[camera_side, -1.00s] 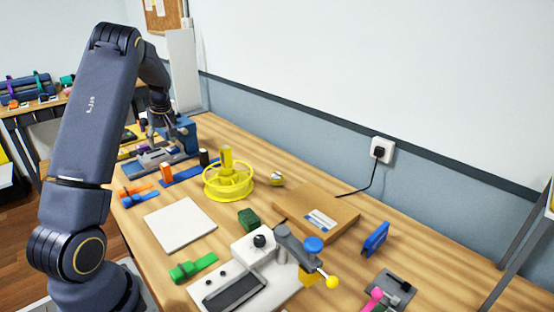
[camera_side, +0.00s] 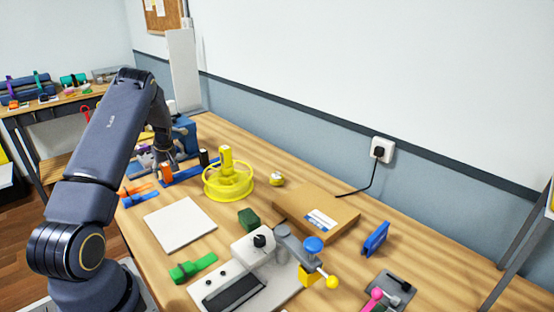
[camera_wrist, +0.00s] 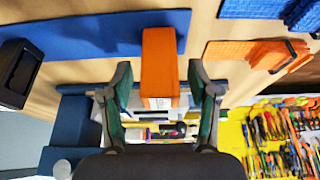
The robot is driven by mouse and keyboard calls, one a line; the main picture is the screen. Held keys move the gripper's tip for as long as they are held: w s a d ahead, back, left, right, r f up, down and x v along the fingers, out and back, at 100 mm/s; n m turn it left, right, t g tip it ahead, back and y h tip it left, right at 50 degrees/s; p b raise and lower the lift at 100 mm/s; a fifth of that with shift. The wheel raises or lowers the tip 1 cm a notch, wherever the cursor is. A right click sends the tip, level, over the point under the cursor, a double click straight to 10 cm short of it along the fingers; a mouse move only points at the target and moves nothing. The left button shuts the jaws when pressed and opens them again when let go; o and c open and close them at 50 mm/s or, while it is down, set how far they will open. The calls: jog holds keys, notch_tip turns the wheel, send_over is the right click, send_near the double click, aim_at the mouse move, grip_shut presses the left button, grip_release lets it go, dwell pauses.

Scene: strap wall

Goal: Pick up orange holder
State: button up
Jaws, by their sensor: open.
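The orange holder (camera_wrist: 160,62) is an upright block in the wrist view, standing beside or on the edge of a flat blue strip (camera_wrist: 90,36). My gripper (camera_wrist: 160,84) is open, with one finger on each side of the orange holder. A gap shows between the holder and each finger. In the side view the orange holder (camera_side: 166,173) stands on the table right by my gripper's end, and the fingers are too small there to make out.
A black block (camera_wrist: 18,72) stands near the strip. An orange strap (camera_wrist: 262,54) lies on the other side. A blue machine (camera_side: 184,135) stands behind my gripper. A yellow spool (camera_side: 228,181) and a white plate (camera_side: 180,224) lie toward the camera.

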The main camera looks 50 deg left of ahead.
jog(key=shift+c, duration=0.3)
grip_shut()
dwell(0.3)
jog(key=shift+r, duration=0.1)
